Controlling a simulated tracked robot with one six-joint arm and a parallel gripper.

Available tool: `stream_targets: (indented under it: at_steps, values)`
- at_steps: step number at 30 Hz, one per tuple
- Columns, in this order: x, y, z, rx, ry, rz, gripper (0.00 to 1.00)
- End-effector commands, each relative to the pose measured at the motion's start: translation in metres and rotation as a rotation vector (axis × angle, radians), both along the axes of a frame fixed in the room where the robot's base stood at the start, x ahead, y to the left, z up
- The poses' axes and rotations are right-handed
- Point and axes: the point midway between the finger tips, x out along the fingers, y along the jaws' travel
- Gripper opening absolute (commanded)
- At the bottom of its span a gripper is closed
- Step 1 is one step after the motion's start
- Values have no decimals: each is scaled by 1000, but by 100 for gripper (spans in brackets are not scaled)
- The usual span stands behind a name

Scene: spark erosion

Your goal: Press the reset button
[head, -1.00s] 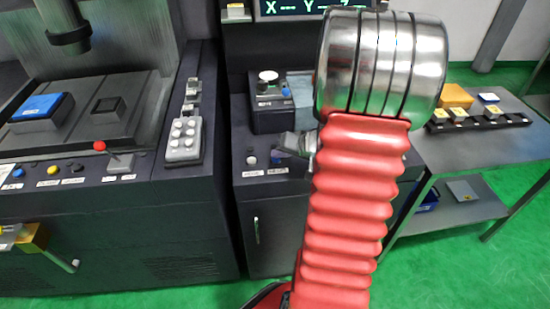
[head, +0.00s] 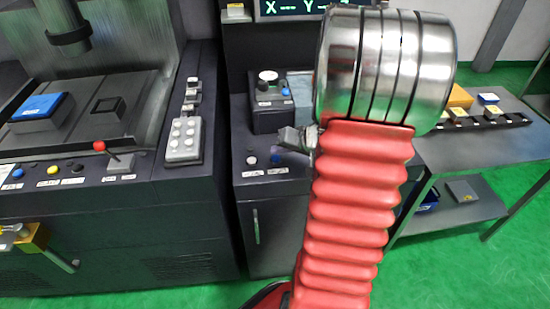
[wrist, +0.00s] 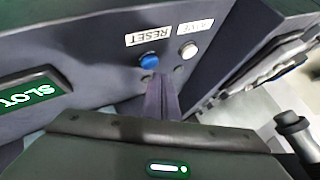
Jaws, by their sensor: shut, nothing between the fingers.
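The blue reset button (wrist: 149,60) sits in the dark panel beside the RESET label (wrist: 148,37) in the wrist view. It also shows in the head view as a small blue knob (head: 276,159) on the middle cabinet's front ledge. My gripper (wrist: 157,76) is shut and empty, its dark fingertips just below the blue button in the wrist view. I cannot tell whether they touch it. In the head view my gripper (head: 284,138) is a grey shape just above the button, partly hidden by my red-sleeved arm.
A white button (wrist: 188,50) with its own label is right of the blue one. A green SLOT display (wrist: 30,92) is at left. A keypad (head: 185,137) and a red-knobbed lever (head: 99,146) are on the left machine. A side table (head: 455,150) stands at right.

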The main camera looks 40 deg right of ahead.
Motion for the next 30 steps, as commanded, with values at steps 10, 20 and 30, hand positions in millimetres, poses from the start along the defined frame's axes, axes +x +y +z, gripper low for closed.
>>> stream_targets:
  at_steps: [10,20,30]
  values:
    - [1,0,12,-1,-2,0,0]
    - [1,0,36,-2,-2,1,0]
    - [0,0,50,0,0,0,0]
